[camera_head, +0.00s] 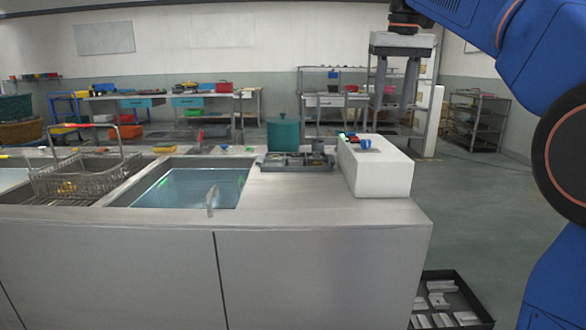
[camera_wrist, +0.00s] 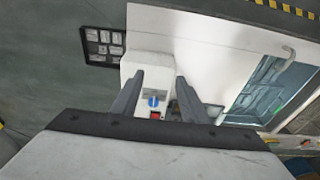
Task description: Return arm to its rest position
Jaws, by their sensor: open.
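My gripper (camera_head: 394,112) hangs from my blue arm at the upper right of the head view, its two fingers pointing down and apart. Nothing is between them in that view. In the wrist view my gripper (camera_wrist: 160,78) also shows open, with a white block-shaped box (camera_wrist: 150,66) on the counter seen beyond and between the fingers. A blue round item and a red item lie on that box. The gripper appears apart from the box and the counter.
The steel counter (camera_head: 330,210) holds a water-filled tank (camera_head: 195,188), a wire basket (camera_head: 85,178), a parts tray (camera_head: 297,161), a teal canister (camera_head: 283,135) and the white box (camera_head: 378,170). A black tray of pale parts (camera_head: 450,300) lies on the floor.

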